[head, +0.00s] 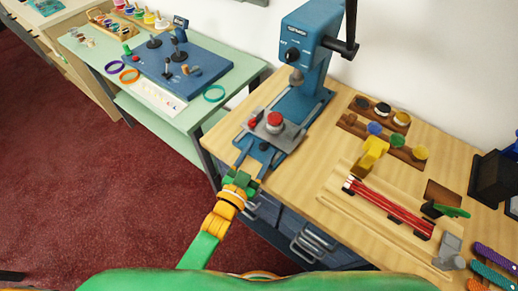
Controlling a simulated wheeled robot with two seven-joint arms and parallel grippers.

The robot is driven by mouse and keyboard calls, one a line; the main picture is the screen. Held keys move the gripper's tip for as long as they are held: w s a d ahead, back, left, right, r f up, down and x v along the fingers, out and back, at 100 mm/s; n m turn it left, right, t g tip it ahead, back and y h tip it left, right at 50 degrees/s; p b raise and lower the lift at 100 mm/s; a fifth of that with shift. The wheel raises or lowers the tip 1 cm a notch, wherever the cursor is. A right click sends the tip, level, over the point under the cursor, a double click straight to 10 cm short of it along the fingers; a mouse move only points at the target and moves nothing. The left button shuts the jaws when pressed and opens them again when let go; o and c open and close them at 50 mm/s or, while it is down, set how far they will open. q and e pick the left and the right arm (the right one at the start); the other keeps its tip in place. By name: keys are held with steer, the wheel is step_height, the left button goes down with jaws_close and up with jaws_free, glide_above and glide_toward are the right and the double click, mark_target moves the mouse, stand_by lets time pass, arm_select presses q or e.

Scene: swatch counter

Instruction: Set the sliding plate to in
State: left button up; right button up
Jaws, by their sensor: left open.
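The blue press (302,70) stands at the back left of the wooden counter, its black lever raised at the right. Its grey sliding plate (289,137) carries a large red-topped round die (274,119) and a smaller red piece (253,122). The plate lies on the blue base, in front of the press column; I cannot tell its exact slide position. My left gripper (241,179) is open, at the counter's front edge, just short of the front of the press base and apart from the plate. My right gripper is not in view.
A wooden counter (290,187) holds a yellow tool (370,154), red rods (390,207) in a tray and round pots (382,109) at the right. Metal drawer handles (307,246) project below its front. A green table (190,118) stands left, across a gap.

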arm_select(q)
steer(key=shift+w+d, duration=0.4)
steer(key=shift+s+a+r, duration=0.1)
jaws_close()
stand_by(1.1)
